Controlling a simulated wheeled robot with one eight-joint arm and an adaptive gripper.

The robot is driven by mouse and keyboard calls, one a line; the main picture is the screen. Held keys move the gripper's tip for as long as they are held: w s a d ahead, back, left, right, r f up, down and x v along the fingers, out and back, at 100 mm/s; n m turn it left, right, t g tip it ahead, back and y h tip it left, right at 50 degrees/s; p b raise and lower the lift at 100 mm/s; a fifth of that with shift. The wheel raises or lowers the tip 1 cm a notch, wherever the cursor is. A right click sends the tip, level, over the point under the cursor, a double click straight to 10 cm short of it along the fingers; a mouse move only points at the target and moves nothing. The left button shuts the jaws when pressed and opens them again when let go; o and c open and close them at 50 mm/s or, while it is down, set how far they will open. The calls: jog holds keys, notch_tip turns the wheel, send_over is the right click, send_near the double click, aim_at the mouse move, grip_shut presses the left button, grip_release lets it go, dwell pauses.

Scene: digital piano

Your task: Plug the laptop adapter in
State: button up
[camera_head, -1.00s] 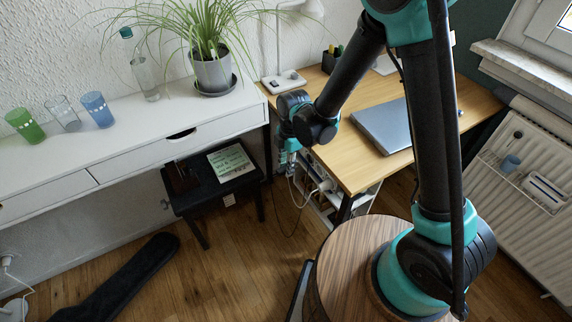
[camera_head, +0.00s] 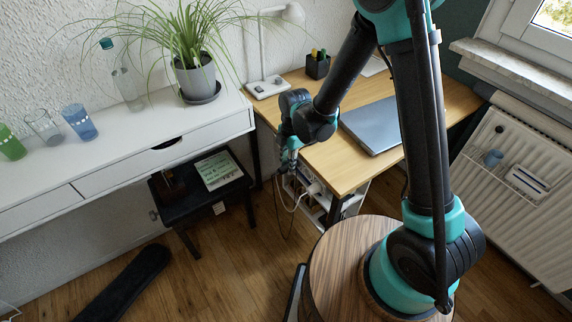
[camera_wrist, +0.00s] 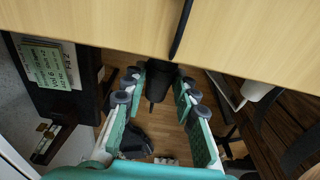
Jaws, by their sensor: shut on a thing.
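My gripper (camera_wrist: 156,92) is shut on a black plug-like piece, which I take for the laptop adapter (camera_wrist: 158,82). Its narrow end points away from the wrist camera. A black cable (camera_wrist: 181,30) shows at the piece's upper end and crosses the desk top's edge. In the head view my gripper (camera_head: 289,158) hangs at the front left corner of the desk; the held piece is too small to make out there. The grey laptop (camera_head: 372,124) lies closed on the desk.
The wooden desk (camera_head: 345,172) is close beside my gripper. Pale and dark cables hang below it, near a white plug (camera_head: 315,188). A black stool (camera_head: 205,191) with a printed sheet stands left. The white wall desk (camera_head: 112,166) holds glasses, a bottle and a plant.

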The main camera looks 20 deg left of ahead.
jog(key=shift+w+d, duration=0.8)
jog(key=shift+w, duration=0.15)
dwell(1.0)
jog(key=o, duration=1.2)
jog(key=shift+c, duration=0.2)
jog(key=shift+w+d+r, duration=0.15)
jog(key=shift+r, duration=2.35)
jog(key=shift+r, duration=0.1)
notch_tip(320, 180, up, 12)
jog(key=w, duration=0.1)
jog(key=shift+d, duration=0.45)
